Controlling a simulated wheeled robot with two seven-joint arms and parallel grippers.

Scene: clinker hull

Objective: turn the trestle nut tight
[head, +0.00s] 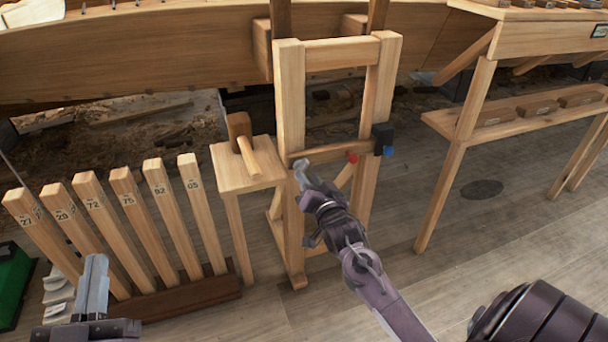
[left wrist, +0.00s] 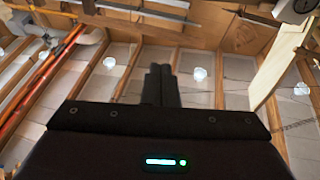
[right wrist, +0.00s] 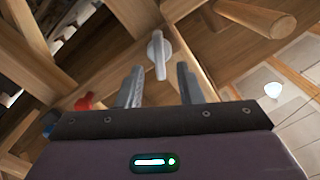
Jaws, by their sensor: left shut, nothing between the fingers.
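The wooden trestle (head: 290,100) stands upright in front of the hull. The trestle nut, a pale grey piece with a long lever (right wrist: 158,54), shows in the right wrist view against the wood. My right gripper (head: 304,178) is at the trestle's left upright, by the lower crossbar. In the right wrist view its two fingers (right wrist: 159,88) are apart, with the lever ahead of the gap. I cannot tell whether they touch it. In the head view I cannot clearly separate nut and fingertips. My left gripper (head: 95,282) is shut and empty at the lower left, pointing upward.
A mallet (head: 241,140) lies on a small wooden stand (head: 232,176) left of the trestle. Numbered wooden slats (head: 130,205) stand in a rack at left. A red knob (head: 351,157) and a black box (head: 383,137) sit at the trestle's right. A workbench (head: 545,40) stands right.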

